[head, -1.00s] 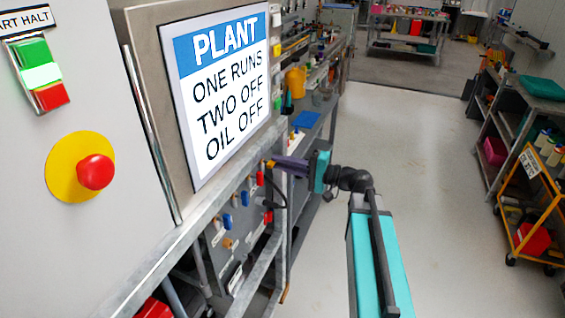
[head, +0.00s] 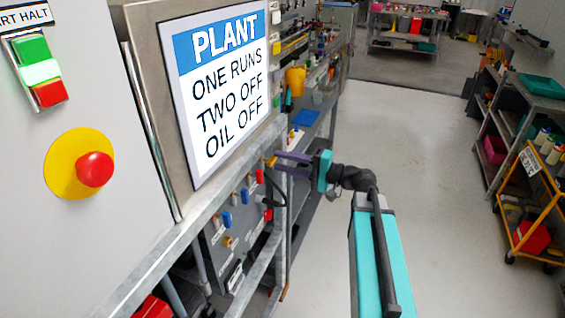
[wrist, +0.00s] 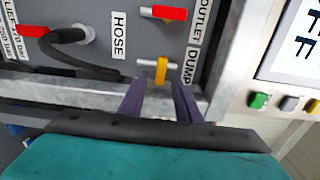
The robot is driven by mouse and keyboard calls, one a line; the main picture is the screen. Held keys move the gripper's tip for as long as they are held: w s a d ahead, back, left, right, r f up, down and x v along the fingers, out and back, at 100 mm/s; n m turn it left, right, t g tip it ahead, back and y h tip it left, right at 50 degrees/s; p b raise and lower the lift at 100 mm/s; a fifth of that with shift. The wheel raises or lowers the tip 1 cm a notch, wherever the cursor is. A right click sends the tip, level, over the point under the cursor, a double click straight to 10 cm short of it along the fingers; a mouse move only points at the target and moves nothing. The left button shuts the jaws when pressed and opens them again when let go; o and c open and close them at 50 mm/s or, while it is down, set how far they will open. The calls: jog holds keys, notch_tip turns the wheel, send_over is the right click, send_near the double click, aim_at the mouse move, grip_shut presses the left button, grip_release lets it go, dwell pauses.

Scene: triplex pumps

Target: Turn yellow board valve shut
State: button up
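The yellow valve handle (wrist: 161,70) is on the grey board in the wrist view, beside a DUMP label and below a red-handled valve. It points down the picture across a pale horizontal pipe. The handle also shows in the head view (head: 271,162) at the board's far end. My gripper (wrist: 163,84) is open, its two purple fingers apart. Their tips are close to the handle, which lies in line with the gap between them. I cannot tell whether either finger touches it. The gripper also shows in the head view (head: 282,161).
A red OUTLET valve handle (wrist: 169,13) and another red handle (wrist: 33,31) with a black hose are near. A metal frame rail (wrist: 222,75) borders the board. A PLANT sign (head: 221,90) hangs above. Open floor (head: 420,190) lies to the right.

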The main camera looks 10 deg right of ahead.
jog(key=b+v, duration=0.1)
jog(key=v, duration=1.2)
jog(key=shift+a, duration=0.1)
jog(key=s+a+f+g+h, duration=0.25)
jog(key=a+f, duration=0.25)
jog(key=f, duration=0.5)
jog(key=s+a+f+g+h+p, duration=0.1)
jog(key=s+a+f+g, duration=0.25)
jog(key=f, duration=0.75)
jog(key=s+a+f+g+h, duration=0.1)
jog(key=s+a+f+g, duration=0.15)
jog(key=a+f, duration=0.55)
jog(key=s+d+f+n+g+h+p, duration=0.2)
jog(key=s+d+f+n+g+h, duration=0.2)
jog(key=s+f, duration=2)
jog(key=s+n+g+h, duration=0.1)
jog(key=n+g+h, duration=0.2)
jog(key=h, duration=0.3)
jog(key=shift+s, duration=0.3)
jog(key=shift+d+g, duration=0.15)
jog(key=shift+g, duration=0.1)
